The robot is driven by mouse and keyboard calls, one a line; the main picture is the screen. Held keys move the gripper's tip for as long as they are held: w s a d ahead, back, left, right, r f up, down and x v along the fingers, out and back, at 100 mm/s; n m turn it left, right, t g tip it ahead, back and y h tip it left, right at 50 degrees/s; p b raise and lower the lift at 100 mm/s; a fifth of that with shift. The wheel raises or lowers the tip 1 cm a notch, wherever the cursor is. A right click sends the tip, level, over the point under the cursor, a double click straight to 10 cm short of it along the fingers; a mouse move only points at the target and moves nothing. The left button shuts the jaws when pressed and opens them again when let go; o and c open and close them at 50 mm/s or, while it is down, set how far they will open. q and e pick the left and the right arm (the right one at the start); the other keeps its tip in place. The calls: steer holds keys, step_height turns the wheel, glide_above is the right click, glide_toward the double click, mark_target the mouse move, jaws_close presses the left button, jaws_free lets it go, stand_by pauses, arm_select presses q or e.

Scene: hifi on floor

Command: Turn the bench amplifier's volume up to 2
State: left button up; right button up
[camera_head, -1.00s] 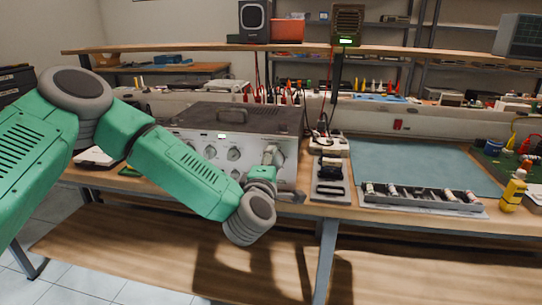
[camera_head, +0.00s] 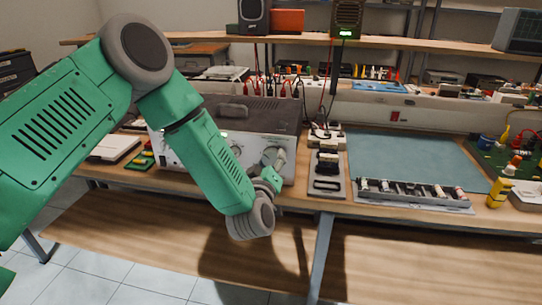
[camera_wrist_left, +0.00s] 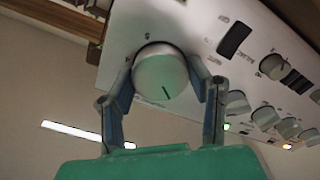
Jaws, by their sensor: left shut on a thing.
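The bench amplifier (camera_head: 262,112) stands on the bench, a dark-topped box with a pale front panel. Its big round volume knob (camera_wrist_left: 162,72) fills the middle of the left wrist view and has a dark pointer line on its face. A figure 5 shows on the panel beside it; other scale marks are too small or hidden to read. My left gripper (camera_wrist_left: 166,88) is shut on this knob, one finger on each side. In the head view my left gripper (camera_head: 270,170) is at the right part of the amplifier's front, and my forearm hides part of the panel. My right gripper is not in view.
Smaller knobs (camera_wrist_left: 265,117) and a dark switch (camera_wrist_left: 235,40) sit on the same panel. A power strip (camera_head: 326,165) stands right of the amplifier, then a blue mat (camera_head: 415,155) and a grey tray (camera_head: 415,197). A shelf (camera_head: 400,42) runs above the bench.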

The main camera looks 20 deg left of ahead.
arm_select(q)
steer(key=shift+s+d+f+m+p, duration=0.15)
steer(key=shift+m+p, duration=0.1)
steer(key=shift+m, duration=0.5)
steer(key=shift+w+a+f+m+p, duration=0.1)
steer(key=shift+m+p, duration=0.2)
steer(key=shift+m, duration=0.4)
steer(key=shift+s+d+f+m+p, duration=0.15)
steer(key=shift+m+p, duration=0.1)
steer(key=shift+m, duration=0.5)
steer(key=shift+a, duration=0.15)
steer(key=o, duration=1.1)
steer(key=shift+o, duration=0.2)
steer(key=shift+w+r, duration=0.1)
steer(key=shift+w, duration=0.05)
steer(key=shift+r, duration=0.1)
